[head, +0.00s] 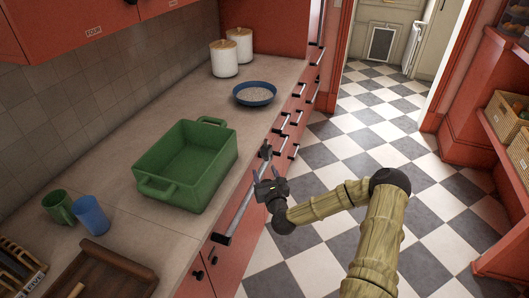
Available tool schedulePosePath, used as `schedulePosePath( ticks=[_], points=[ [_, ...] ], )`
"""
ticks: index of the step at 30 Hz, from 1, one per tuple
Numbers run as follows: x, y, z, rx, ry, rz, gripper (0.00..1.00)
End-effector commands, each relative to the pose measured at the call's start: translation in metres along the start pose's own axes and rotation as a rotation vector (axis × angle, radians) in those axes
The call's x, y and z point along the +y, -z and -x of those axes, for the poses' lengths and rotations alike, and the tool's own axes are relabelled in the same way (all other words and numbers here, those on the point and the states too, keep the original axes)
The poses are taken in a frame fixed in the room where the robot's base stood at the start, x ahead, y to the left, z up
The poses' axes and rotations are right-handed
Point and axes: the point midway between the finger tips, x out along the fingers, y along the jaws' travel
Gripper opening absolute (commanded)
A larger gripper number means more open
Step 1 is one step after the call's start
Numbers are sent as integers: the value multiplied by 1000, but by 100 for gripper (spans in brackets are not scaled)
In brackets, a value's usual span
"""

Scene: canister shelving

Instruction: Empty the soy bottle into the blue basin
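A round blue basin (255,93) with a pale speckled inside stands on the counter, near its edge and beyond the green tub. I cannot make out a soy bottle with certainty. A small dark upright shape (266,151) shows at the counter's edge, too small to tell whether it is a bottle or a handle. My gripper (267,178) is just off the counter's front edge, to the right of the green tub and nearer than the blue basin. Its dark fingers look apart, with nothing visible between them.
A large green tub (165,187) takes up the middle of the counter (150,230). A green mug (58,207) and blue cup (92,215) stand left. Two white canisters (224,60) are at the back. A brown tray (105,278) is in front. The checkered floor is clear.

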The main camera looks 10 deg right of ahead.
Motion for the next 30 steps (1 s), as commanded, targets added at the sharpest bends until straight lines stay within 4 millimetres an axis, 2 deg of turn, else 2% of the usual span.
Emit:
schedulePosePath(
  ticks=[1,6,15,21,30],
  points=[
    [4,25,8,7,2,-7,22],
    [18,99,36,7,12,-14,22],
    [30,172,59,3,18,-19,22],
    [34,194,66,2,20,-22,22],
    [33,193,66,2,22,-22,22]
  ],
)
